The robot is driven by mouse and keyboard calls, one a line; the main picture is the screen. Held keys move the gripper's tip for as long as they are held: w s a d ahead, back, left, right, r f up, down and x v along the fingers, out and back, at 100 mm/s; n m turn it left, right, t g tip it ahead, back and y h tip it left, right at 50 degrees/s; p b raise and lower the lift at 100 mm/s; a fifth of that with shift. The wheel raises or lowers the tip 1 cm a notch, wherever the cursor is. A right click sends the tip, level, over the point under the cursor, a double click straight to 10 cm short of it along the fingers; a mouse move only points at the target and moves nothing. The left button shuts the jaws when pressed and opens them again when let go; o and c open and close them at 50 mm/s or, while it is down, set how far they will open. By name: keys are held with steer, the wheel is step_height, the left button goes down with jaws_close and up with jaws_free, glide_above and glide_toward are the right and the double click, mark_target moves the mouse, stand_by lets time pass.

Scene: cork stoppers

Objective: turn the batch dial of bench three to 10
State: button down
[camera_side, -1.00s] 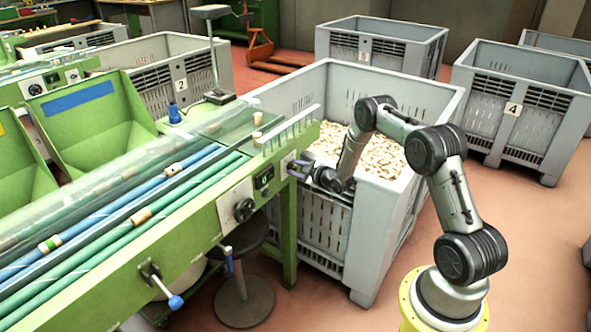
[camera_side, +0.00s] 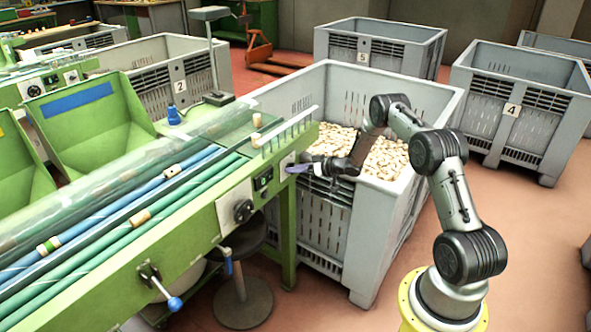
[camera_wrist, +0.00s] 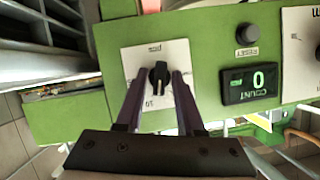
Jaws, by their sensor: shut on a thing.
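The batch dial is a small black knob (camera_wrist: 158,76) on a white plate (camera_wrist: 177,51) marked "pcs", on the green bench side. In the wrist view a printed "10" shows just below the knob, beside the left finger. The knob's lower end has pale marks near that "10"; I cannot tell the exact setting. My gripper (camera_wrist: 157,84) is shut on the knob, one finger on each side. The fingers hide other parts of the scale. In the side view, my gripper (camera_side: 293,169) reaches the plate at the bench's right end, and the knob is hidden.
A count display (camera_wrist: 250,83) reading 0 and a reset button (camera_wrist: 248,34) sit right of the dial in the wrist view. A larger black knob (camera_side: 243,211) is further along the bench. A grey crate of corks (camera_side: 385,230) stands close behind my gripper.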

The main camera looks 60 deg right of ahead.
steer(key=shift+d+f+m+y, duration=0.15)
steer(key=shift+m+y, duration=0.45)
steer(key=shift+m, duration=0.5)
steer(key=c, duration=0.8)
jaws_free()
steer(key=shift+c, duration=0.2)
steer(key=shift+s, duration=0.1)
steer(key=v, duration=1.3)
steer(key=shift+s+d, duration=0.15)
steer(key=shift+s, duration=0.2)
